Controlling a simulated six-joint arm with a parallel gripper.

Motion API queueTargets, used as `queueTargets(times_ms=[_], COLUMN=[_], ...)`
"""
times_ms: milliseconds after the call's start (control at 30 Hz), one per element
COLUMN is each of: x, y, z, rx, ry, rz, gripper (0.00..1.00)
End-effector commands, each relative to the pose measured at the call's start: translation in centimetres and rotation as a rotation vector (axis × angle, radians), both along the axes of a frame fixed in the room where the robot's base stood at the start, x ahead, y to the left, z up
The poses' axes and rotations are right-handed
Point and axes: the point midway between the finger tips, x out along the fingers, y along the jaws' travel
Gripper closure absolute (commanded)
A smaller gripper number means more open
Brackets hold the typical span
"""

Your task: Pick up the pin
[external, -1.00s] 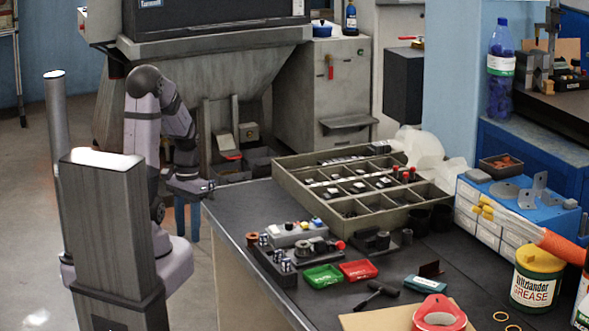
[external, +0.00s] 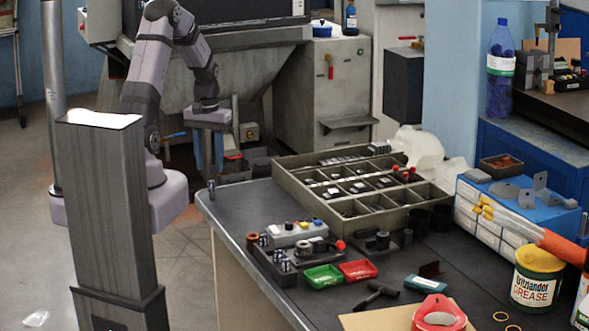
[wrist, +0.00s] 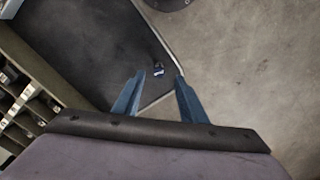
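The pin (external: 211,188) is a small, dark, upright piece at the back left corner of the dark bench top. In the wrist view it shows as a small dark object (wrist: 158,70) with a bluish-white spot, near the bench edge. My gripper (external: 207,171) hangs above and behind that corner, with its blue fingers pointing down. In the wrist view the two blue fingers (wrist: 160,76) are spread apart with nothing held between them. The pin appears in the gap between their tips, apparently lower down and not touched.
A divided tray (external: 290,182) stands on the bench to the right and also shows at the left of the wrist view (wrist: 30,70). A grey fixture block (external: 270,268), a green dish (external: 323,277) and a red dish (external: 358,270) are nearer. The bench around the pin is clear.

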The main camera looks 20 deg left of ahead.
Motion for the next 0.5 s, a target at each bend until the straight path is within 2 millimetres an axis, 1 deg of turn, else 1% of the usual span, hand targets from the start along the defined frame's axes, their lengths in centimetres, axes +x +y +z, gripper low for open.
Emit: queueTargets(times_ms=[267, 500], x=[0.0, 0.0], y=[0.0, 0.0], z=[-1.9, -2.5], rx=[0.0, 0.0], ry=[0.002, 0.002], rz=[-0.002, -0.002], gripper=[0.62, 0.62])
